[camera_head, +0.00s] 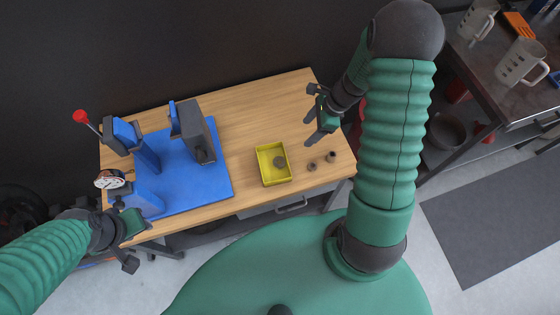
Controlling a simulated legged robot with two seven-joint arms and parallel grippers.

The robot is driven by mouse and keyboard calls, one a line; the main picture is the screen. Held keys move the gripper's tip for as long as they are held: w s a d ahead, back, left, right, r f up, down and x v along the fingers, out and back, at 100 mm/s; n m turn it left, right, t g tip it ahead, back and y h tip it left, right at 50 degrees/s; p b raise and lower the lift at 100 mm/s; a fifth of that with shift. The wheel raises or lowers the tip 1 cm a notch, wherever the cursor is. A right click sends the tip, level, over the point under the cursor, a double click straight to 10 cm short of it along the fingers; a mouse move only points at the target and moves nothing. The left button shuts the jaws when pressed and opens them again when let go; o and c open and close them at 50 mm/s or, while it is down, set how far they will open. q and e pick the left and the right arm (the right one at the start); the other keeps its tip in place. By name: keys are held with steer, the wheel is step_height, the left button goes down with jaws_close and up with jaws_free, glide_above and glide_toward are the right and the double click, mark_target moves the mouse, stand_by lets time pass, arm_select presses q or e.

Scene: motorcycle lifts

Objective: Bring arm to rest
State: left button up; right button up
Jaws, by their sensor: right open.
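My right gripper (313,116) is open and empty. It hangs over the right end of the wooden table (250,100), above and to the right of a yellow bin (264,173), and touches nothing that I can see. My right arm, with a green ribbed sleeve, reaches in from the lower right. My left gripper (138,245) is near the table's front left edge, by the blue base plate (205,190). Its fingers look apart, with nothing seen between them.
A dark round part (280,162) lies in the bin. Two small brown parts, one (312,167) and another (331,157), lie right of it. A blue and grey fixture (194,130) and red-tipped lever (80,116) stand left.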

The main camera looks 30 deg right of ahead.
steer(key=s+a+r+n+h, duration=0.2)
steer(key=a+r+n, duration=0.3)
steer(key=n, duration=0.7)
steer(key=s+a+r+n+h, duration=0.2)
steer(key=a+r+n, duration=0.3)
steer(key=a+n, duration=0.5)
steer(key=shift+s+a+r+n, duration=0.25)
steer(key=shift+s+n, duration=0.55)
steer(key=shift+n, duration=0.4)
